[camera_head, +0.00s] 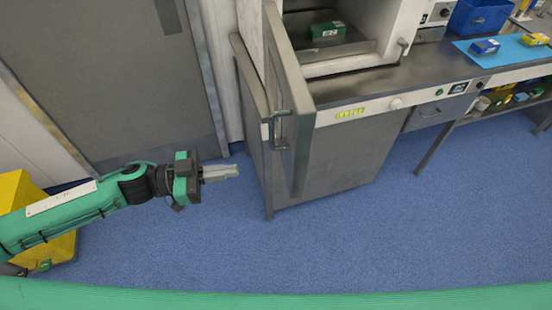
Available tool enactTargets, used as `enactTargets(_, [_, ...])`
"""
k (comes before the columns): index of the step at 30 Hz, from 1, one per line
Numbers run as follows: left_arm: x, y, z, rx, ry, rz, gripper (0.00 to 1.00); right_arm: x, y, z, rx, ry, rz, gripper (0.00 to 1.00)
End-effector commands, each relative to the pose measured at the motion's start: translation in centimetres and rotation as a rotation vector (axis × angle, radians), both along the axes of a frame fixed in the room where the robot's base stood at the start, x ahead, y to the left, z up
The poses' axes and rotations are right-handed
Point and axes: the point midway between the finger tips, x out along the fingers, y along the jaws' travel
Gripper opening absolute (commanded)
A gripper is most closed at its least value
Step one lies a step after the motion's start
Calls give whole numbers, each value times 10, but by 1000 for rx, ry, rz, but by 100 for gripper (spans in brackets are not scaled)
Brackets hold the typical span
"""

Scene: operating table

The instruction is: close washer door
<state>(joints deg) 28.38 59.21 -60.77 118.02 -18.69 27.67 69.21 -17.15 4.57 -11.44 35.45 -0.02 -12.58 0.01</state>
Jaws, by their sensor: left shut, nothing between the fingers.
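The washer (330,65) stands at the top centre, a white and steel cabinet on a steel counter. Its door (290,85) is open and swung out toward me, seen nearly edge-on, with a dark handle (268,130) on its left face. A green box (328,29) lies inside the washer opening. My left gripper (236,171) is shut and empty, pointing right, at lower left of the door and apart from its handle. My right gripper is not in view.
Blue floor (340,240) in front of the cabinet is clear. A grey door (110,80) is in the wall at left. A blue bin (480,16) and a light-blue mat (505,52) with small boxes are on the counter at right. A yellow object (15,190) stands behind my left arm.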

Motion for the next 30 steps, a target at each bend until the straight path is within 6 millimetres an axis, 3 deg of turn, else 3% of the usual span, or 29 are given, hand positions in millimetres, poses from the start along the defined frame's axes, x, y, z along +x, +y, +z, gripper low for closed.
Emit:
enactTargets(16, [16, -89, 4, -3, -1, 1, 0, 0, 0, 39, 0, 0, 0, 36])
enactTargets(22, [19, -105, 2, -1, -1, 3, 0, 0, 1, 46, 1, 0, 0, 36])
enactTargets(30, [20, -110, 0, -1, -2, 3, 0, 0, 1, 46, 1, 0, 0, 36])
